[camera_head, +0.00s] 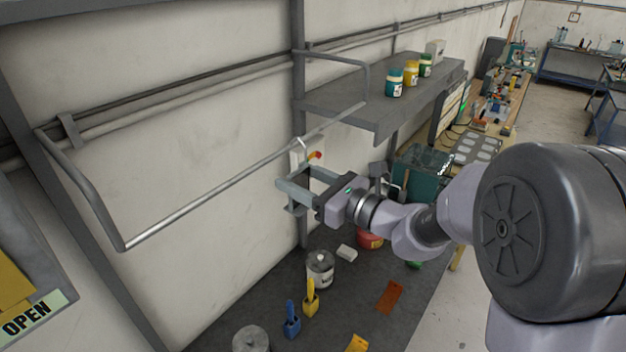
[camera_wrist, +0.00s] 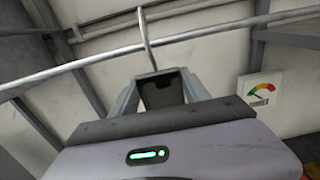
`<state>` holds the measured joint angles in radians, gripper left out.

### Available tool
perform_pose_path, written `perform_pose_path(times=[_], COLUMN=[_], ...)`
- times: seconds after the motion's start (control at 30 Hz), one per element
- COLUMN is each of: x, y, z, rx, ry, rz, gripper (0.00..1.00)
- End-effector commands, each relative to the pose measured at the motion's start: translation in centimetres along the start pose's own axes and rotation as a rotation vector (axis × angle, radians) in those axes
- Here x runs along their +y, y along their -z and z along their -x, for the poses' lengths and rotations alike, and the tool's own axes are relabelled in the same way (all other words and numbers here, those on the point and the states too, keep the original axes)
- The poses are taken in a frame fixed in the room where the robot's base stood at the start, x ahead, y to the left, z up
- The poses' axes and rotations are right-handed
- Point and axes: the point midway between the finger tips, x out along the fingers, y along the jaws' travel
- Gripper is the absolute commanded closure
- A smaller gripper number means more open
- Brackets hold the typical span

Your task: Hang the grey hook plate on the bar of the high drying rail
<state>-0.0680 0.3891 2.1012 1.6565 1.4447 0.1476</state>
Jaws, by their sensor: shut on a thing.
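The grey hook plate (camera_wrist: 164,92) is a dark grey plate with a thin bent wire hook rising from its top. My gripper (camera_wrist: 160,82) is shut on the plate, one finger at each side. In the wrist view the hook crosses the bar (camera_wrist: 90,75) of the drying rail, its tip above it. In the head view the hook (camera_head: 303,143) shows at the bar (camera_head: 205,196), near its right end, above my gripper (camera_head: 294,188). I cannot tell whether the hook touches the bar. Most of the plate is hidden in the head view.
A grey wall shelf (camera_head: 340,101) with several jars stands right of the rail. Below is a dark workbench (camera_head: 345,305) with a can (camera_head: 320,268), blue and yellow brushes and a red container (camera_head: 370,238). A gauge sign (camera_wrist: 262,92) is on the wall. Open air lies under the bar's left part.

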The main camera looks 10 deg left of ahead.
Motion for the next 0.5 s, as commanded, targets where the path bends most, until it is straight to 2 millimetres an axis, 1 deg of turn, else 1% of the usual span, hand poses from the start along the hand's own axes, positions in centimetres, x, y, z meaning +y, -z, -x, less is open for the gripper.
perform_pose_path(times=[0.33,0.37,0.4,0.5], x=[0.1,0.1,0.0,0.0], y=[-0.2,0.2,1.0,1.9], z=[-3.9,-4.1,-4.0,-4.0], rx=[0.0,-0.001,-0.001,0.0], ry=[-0.002,-0.001,0.0,0.0], rz=[-0.001,-0.001,-0.001,-0.001], gripper=[1.0,1.0,1.0,1.0])
